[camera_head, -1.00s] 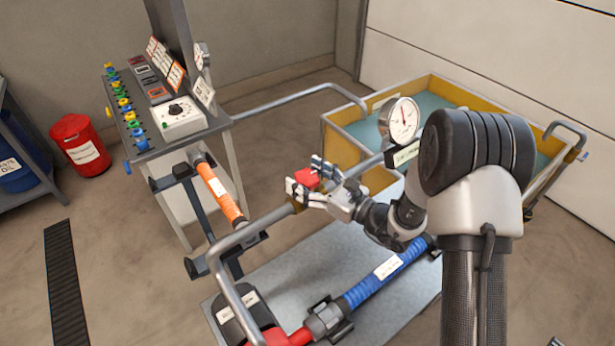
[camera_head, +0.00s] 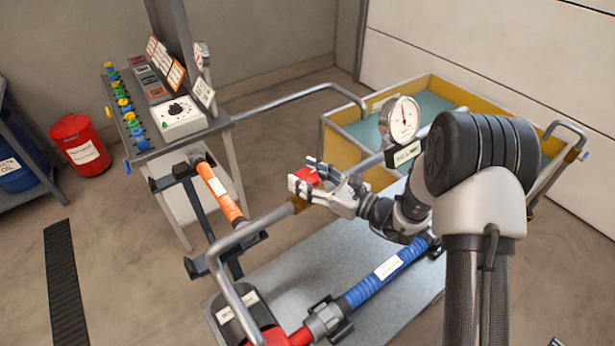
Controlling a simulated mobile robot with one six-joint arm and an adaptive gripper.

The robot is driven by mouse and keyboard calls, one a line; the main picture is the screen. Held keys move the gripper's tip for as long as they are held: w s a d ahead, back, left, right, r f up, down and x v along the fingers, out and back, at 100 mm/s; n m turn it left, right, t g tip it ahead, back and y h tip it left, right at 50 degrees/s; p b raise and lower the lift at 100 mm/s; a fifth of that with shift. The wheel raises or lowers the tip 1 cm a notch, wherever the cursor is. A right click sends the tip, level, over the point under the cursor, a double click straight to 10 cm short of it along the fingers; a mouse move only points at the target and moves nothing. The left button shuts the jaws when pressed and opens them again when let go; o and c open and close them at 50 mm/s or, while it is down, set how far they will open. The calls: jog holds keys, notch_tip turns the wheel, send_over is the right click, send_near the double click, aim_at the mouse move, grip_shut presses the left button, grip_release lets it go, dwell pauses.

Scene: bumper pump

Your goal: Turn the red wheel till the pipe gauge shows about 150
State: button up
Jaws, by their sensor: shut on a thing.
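The red wheel (camera_head: 304,175) sits on top of a brass valve body (camera_head: 298,203) in the grey pipe, in the middle of the view. My gripper (camera_head: 306,177) is shut on the wheel, its fingers on either side of it and hiding part of it. The round white pipe gauge (camera_head: 403,119) stands on the pipe to the right, behind my wrist. Its red needle points roughly upward; the numbers are too small to read. A small label plate (camera_head: 405,154) sits below the gauge.
My arm fills the right side. A yellow-walled tank (camera_head: 349,150) stands behind it. A control bench (camera_head: 160,146) with a dial box is at the left. An orange hose (camera_head: 217,190) and a blue hose (camera_head: 388,270) run near the pipe. A red bin (camera_head: 79,146) stands far left.

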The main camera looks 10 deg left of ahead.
jog(key=n+g, duration=0.2)
jog(key=g, duration=0.1)
jog(key=n+g+y+b, duration=0.1)
jog(key=n+g, duration=0.1)
jog(key=g, duration=0.2)
jog(key=shift+w+f+n, duration=0.1)
jog(key=shift+w+n, duration=0.05)
jog(key=shift+n, duration=0.25)
jog(key=shift+n+g+b, duration=0.75)
jog(key=shift+n+g, duration=0.75)
jog(key=shift+g, duration=1)
jog(key=o, duration=1.1)
jog(key=v, duration=0.7)
jog(key=shift+w+d+r, duration=0.1)
jog(key=shift+d+r, duration=0.1)
